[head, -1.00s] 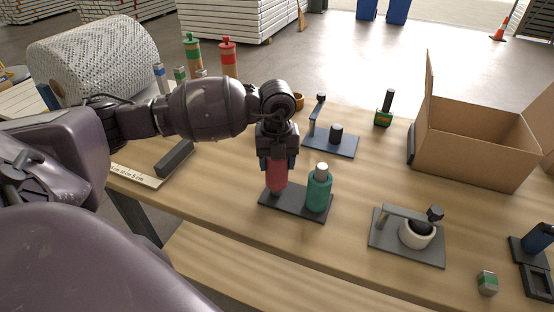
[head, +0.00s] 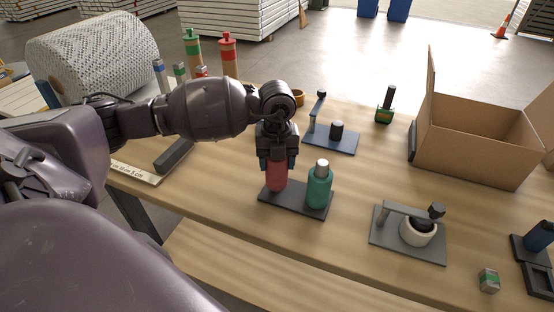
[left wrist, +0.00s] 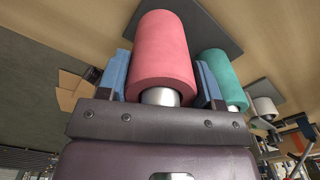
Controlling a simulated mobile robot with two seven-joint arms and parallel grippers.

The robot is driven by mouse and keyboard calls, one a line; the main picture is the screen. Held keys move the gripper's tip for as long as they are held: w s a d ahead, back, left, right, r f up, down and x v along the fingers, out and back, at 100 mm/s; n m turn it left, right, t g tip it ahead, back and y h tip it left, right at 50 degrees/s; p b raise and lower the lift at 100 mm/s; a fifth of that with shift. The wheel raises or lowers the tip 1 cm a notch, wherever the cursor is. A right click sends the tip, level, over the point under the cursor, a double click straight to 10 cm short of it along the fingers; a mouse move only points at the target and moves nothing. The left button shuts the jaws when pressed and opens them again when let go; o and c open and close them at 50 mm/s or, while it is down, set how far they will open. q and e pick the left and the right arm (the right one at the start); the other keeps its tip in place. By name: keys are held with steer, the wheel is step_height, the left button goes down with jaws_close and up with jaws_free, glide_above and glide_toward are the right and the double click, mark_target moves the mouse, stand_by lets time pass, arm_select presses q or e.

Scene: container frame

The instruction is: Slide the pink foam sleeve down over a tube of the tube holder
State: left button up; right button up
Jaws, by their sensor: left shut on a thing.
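The pink foam sleeve (head: 277,178) stands upright over the left end of the dark tube holder (head: 296,203). My left gripper (head: 277,166) comes down from above and is shut on it. In the left wrist view, the sleeve (left wrist: 162,50) sits between the two blue fingers. A silver tube end (left wrist: 160,97) sticks out of the sleeve on the gripper side, so the sleeve is around a tube. A green sleeve (head: 319,188) sits around the holder's other tube, whose silver top (head: 322,166) shows. Whether the pink sleeve touches the base is unclear. My right gripper is not in view.
Right of the holder stands a grey plate with a white cup (head: 418,232) under an arm. Behind is a blue-grey stand (head: 330,140). An open cardboard box (head: 475,155) is at the back right. A dark block (head: 174,155) lies left. Bare table surrounds the holder.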

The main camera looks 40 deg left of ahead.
arm_select(q)
steer(key=shift+f, duration=0.15)
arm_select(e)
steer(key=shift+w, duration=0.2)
arm_select(q)
steer(key=shift+f, duration=0.15)
steer(key=o, duration=1)
steer(key=shift+f, duration=0.1)
steer(key=shift+c, duration=0.2)
steer(key=shift+o, duration=1)
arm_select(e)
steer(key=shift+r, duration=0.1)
arm_select(q)
steer(key=shift+r+p, duration=2.05)
steer(key=shift+r, duration=1.55)
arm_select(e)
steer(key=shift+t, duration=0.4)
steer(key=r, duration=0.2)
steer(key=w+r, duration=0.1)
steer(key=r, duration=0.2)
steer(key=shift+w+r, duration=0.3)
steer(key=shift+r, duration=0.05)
